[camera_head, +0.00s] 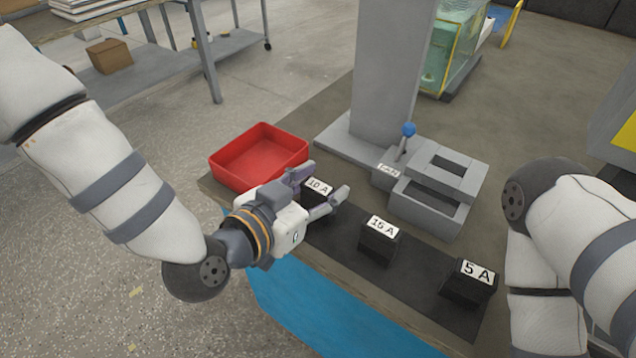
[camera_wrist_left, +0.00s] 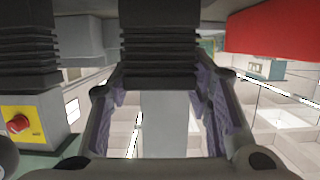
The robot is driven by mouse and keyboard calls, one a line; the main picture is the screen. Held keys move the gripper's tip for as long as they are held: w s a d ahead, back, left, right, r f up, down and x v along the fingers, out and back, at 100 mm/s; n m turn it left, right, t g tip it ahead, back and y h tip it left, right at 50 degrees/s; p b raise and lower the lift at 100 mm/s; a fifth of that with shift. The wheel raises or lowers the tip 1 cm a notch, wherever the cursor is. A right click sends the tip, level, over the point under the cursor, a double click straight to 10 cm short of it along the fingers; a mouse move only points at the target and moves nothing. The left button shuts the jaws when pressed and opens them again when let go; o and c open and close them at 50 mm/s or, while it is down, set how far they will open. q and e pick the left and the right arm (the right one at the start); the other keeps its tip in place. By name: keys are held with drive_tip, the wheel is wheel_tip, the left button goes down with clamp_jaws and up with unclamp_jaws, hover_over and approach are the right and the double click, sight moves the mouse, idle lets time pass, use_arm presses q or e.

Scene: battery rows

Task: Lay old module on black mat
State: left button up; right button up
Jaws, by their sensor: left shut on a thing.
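A dark module labelled 10 A (camera_head: 318,187) is between the fingers of my left gripper (camera_head: 322,188) in the head view. The gripper is shut on it. In the left wrist view a black ribbed module (camera_wrist_left: 160,45) shows between the fingers (camera_wrist_left: 160,110). The black mat (camera_head: 421,269) runs along the front edge of the table. The 10 A module is at the mat's left end; whether it touches the mat is hidden by the gripper. The modules labelled 16 A (camera_head: 379,240) and 5 A (camera_head: 467,284) stand upright on the mat. My right gripper is out of view.
A red tray (camera_head: 258,150) is behind my left gripper. A grey fixture (camera_head: 430,205) with an open slot and a blue-knobbed lever (camera_head: 408,130) stands behind the mat, beside a tall grey column (camera_head: 385,70). Bare mat lies between the labelled modules.

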use_arm(q)
drive_tip(key=shift+w+f, duration=0.15)
drive_tip(key=shift+f, duration=0.05)
drive_tip(key=o, duration=1.5)
drive_tip(key=shift+r, duration=0.1)
drive_tip(key=shift+c, duration=0.2)
